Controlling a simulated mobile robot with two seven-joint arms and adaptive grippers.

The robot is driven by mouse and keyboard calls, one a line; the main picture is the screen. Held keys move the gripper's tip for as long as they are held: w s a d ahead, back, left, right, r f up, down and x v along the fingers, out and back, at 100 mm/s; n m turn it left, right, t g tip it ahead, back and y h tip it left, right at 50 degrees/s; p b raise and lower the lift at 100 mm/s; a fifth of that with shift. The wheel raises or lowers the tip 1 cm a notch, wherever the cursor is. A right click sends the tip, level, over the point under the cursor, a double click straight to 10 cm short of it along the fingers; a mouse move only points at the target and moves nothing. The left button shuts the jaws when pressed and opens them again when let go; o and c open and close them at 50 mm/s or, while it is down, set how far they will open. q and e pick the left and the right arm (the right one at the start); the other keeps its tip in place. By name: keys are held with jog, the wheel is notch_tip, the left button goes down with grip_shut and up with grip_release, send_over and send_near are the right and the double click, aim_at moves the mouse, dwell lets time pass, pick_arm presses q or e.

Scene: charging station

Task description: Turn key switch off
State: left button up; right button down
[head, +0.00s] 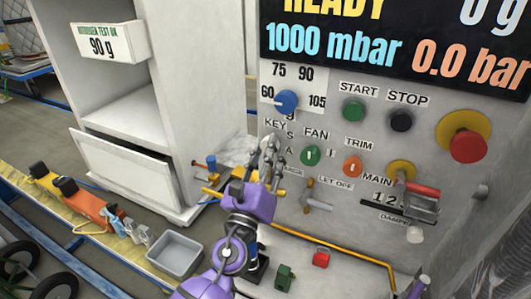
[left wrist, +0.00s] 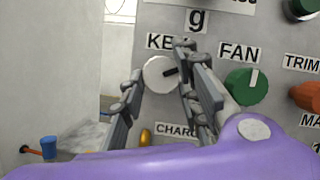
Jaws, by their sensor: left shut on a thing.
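The key switch (left wrist: 158,76) is a pale round knob with a black key on the grey panel, under the partly covered KEY label in the left wrist view. The black key points right and slightly up. My purple left gripper (head: 271,150) is at the panel, left of the green FAN knob. Its two fingers stand on either side of the switch, shut on it. In the head view the fingers hide the switch. Only a small part of what may be my right arm shows at the lower right edge of the head view; no right fingers show.
The green FAN knob (head: 310,155) is close to the right of my fingers, with the orange TRIM knob (head: 352,166) beyond. A blue dial (head: 286,101) is above. A grey bin (head: 175,255) and small red and green blocks lie below.

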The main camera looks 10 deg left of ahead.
pick_arm(q)
jog(key=shift+a, duration=0.15)
pick_arm(e)
jog(key=shift+w+a+r, duration=0.1)
jog(key=shift+w+r, duration=0.05)
jog(key=shift+w, duration=0.3)
